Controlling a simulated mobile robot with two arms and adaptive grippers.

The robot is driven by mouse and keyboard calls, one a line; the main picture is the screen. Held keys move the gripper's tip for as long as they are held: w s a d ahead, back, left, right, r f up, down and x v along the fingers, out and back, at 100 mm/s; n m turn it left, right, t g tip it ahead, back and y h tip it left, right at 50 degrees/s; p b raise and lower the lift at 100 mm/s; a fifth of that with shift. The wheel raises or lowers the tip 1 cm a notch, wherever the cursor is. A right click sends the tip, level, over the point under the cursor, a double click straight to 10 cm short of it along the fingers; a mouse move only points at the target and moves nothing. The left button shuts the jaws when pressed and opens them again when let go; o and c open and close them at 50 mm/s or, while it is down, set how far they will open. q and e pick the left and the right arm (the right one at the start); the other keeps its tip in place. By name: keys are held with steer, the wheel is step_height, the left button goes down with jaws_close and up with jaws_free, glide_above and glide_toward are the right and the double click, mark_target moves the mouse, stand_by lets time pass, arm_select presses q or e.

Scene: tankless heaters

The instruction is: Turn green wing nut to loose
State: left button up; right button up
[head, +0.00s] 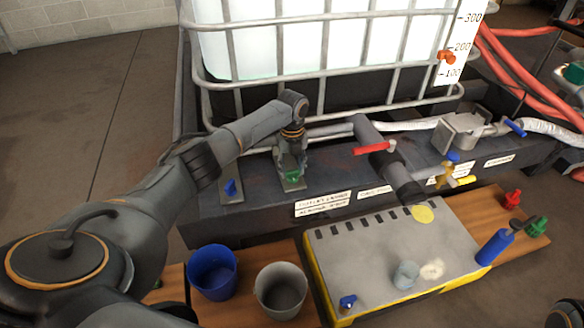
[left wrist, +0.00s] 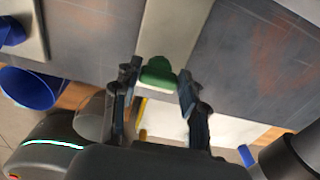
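The green wing nut (head: 291,177) sits on a grey metal plate on the dark base ledge below the caged tank. My left gripper (head: 291,166) reaches down over it from above and partly hides it in the head view. In the left wrist view, the wing nut (left wrist: 157,74) shows between the two fingertips of my left gripper (left wrist: 158,80). The fingers are spread, one on each side. The left finger looks very close to the nut; whether it touches I cannot tell. My right gripper is not in view.
A blue wing nut (head: 231,188) is on another plate to the left. A pipe with a red-handled valve (head: 374,148) stands to the right. Below are a blue bucket (head: 212,272), a grey bucket (head: 281,290) and a grey-topped yellow case (head: 345,250).

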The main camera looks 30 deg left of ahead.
arm_select(q)
steer(key=c, duration=0.4)
steer(key=shift+r+p, duration=0.1)
steer(key=shift+p, duration=0.25)
